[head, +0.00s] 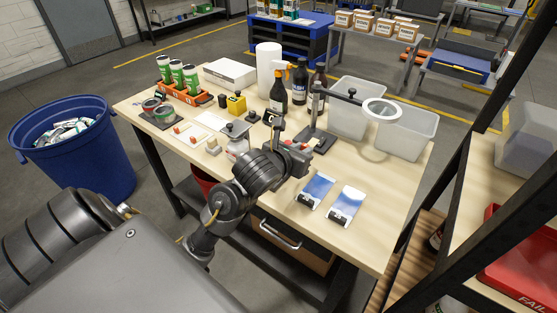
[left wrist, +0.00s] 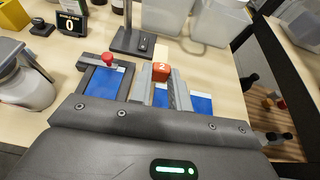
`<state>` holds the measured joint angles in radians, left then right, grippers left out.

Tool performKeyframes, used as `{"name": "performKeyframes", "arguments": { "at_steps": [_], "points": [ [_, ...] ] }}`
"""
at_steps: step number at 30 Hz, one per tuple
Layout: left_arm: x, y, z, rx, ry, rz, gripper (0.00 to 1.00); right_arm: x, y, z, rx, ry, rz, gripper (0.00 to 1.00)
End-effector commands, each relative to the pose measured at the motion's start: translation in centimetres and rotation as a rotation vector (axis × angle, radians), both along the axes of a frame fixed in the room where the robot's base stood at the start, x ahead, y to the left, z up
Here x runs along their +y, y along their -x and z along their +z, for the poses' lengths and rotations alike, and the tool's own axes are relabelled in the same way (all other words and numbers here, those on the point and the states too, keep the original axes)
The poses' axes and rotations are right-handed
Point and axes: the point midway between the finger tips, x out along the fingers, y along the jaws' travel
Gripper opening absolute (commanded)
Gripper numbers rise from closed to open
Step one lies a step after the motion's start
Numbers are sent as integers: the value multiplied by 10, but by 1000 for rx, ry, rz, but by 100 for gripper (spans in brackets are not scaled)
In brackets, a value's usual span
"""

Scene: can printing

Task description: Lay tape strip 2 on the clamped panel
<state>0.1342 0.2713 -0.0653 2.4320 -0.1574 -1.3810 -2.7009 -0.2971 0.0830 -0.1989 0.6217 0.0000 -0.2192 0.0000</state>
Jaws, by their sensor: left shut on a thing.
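In the left wrist view, my left gripper (left wrist: 161,88) is shut on a small orange tab marked 2 (left wrist: 161,71), which I take as part of tape strip 2. The strip itself is hard to make out between the fingers. To its left, a blue panel (left wrist: 104,82) sits in a dark grey frame with a red knob (left wrist: 108,58). More blue surface (left wrist: 201,104) shows beneath and right of the fingers. In the head view, my left gripper (head: 296,158) is over the bench and hides what is under it. My right gripper is not in view.
Two blue-and-white panels with black clips (head: 317,188) (head: 347,203) lie at the bench's front right. A magnifier stand (head: 318,140) stands behind. White bins (head: 405,133) are at back right; a spray bottle (head: 278,92) and bottles stand behind. The front right corner is clear.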

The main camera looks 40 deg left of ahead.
Motion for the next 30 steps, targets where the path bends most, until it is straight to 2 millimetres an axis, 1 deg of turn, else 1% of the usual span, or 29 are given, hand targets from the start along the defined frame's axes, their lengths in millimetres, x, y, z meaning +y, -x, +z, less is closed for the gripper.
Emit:
{"name": "performKeyframes", "arguments": {
  "at_steps": [1,8,14,20,27,30],
  "points": [
    [2,3,0,3,7,3,0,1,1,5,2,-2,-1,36],
    [17,18,-2,3,-8,10,0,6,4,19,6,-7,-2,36],
    [35,39,-4,7,-12,16,0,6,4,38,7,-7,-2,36],
    [57,71,-3,8,-10,17,0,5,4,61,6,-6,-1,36],
    [82,119,7,9,-9,-7,0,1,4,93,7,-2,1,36],
    [88,132,11,5,-7,-19,0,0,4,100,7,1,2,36]
  ]
}}
